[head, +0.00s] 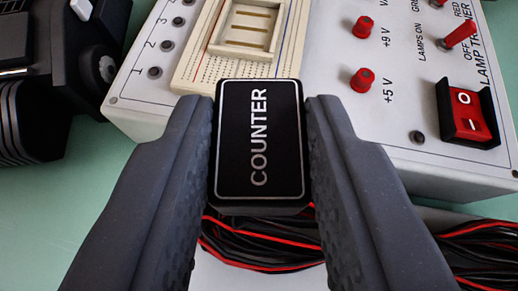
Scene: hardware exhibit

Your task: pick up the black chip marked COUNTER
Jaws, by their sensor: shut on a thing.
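The black chip marked COUNTER (258,185) is in the middle of the head view, with its white-lettered face towards the camera. My gripper (260,150) is shut on it, with one grey finger against its left side and the other against its right side. The chip appears in front of the near edge of the white trainer box (400,185) and over a coil of cables. The chip hides part of the breadboard's near end. The chip's underside is hidden.
The trainer box carries a cream breadboard (205,78) with a framed socket (250,30), red terminals (361,80) and a red rocker switch (468,112). Black and red cables (265,245) lie below. A dark device (45,90) stands at left. Green table (60,215) is bare at lower left.

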